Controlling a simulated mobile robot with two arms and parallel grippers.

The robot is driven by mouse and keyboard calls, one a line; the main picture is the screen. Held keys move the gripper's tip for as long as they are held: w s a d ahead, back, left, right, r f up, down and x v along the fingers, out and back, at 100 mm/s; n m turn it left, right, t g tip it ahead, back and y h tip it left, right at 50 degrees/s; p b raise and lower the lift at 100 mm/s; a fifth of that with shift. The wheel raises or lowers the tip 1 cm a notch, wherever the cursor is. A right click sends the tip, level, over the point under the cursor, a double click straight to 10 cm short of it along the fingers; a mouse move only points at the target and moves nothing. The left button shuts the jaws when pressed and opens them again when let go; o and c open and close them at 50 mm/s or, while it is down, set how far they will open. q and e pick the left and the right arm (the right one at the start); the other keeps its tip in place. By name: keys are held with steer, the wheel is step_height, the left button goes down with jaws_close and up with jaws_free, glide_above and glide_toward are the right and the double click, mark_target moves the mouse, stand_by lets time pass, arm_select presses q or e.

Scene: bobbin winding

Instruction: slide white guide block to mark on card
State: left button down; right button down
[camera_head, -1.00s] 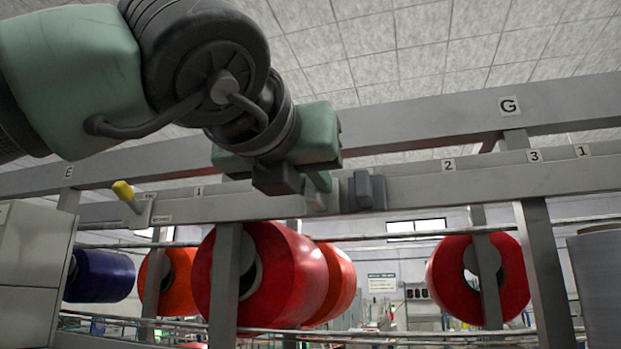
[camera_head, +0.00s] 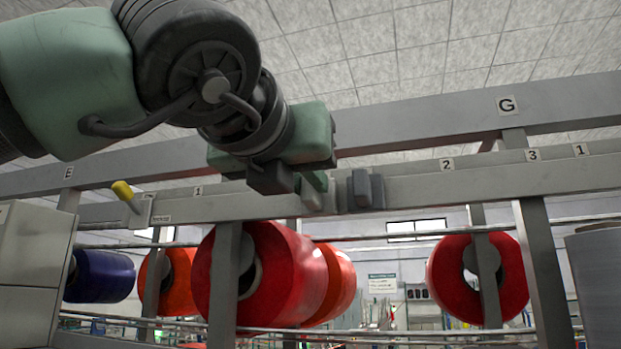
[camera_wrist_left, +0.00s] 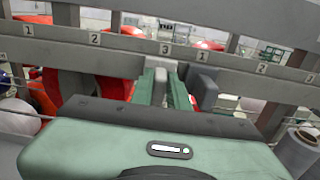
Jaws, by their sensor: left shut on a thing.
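The white guide block (camera_wrist_left: 158,88) sits on the grey rail between my left gripper's two green fingers in the left wrist view. My left gripper (camera_wrist_left: 162,90) is shut on it. In the head view the left gripper (camera_head: 314,188) is at the rail's front face, and the fingers hide most of the block. In the wrist view a number card "3" (camera_wrist_left: 165,48) is on the rail beyond the block. In the head view a card "1" (camera_head: 198,190) is on the rail to the left. My right gripper is in neither view.
A dark grey block (camera_head: 368,189) sits on the rail just right of the gripper. A yellow-tipped lever (camera_head: 124,191) stands further left. Cards "2" (camera_head: 446,164) and "3" (camera_head: 532,155) are to the right. Red spools (camera_head: 290,270) hang below the rail.

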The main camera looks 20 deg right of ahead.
arm_select(q)
steer(key=w+a, duration=0.6)
steer(key=a, duration=0.3)
steer(key=w+a+b, duration=0.1)
steer(key=w+a, duration=0.5)
steer(key=a, duration=0.3)
steer(key=shift+w, duration=0.15)
steer(key=c, duration=1.4)
jaws_free()
steer(key=shift+o, duration=0.2)
steer(key=b+v, duration=0.3)
steer(key=v, duration=0.4)
steer(key=shift+a+b, duration=0.3)
steer(key=shift+a, duration=0.05)
steer(key=shift+f, duration=0.1)
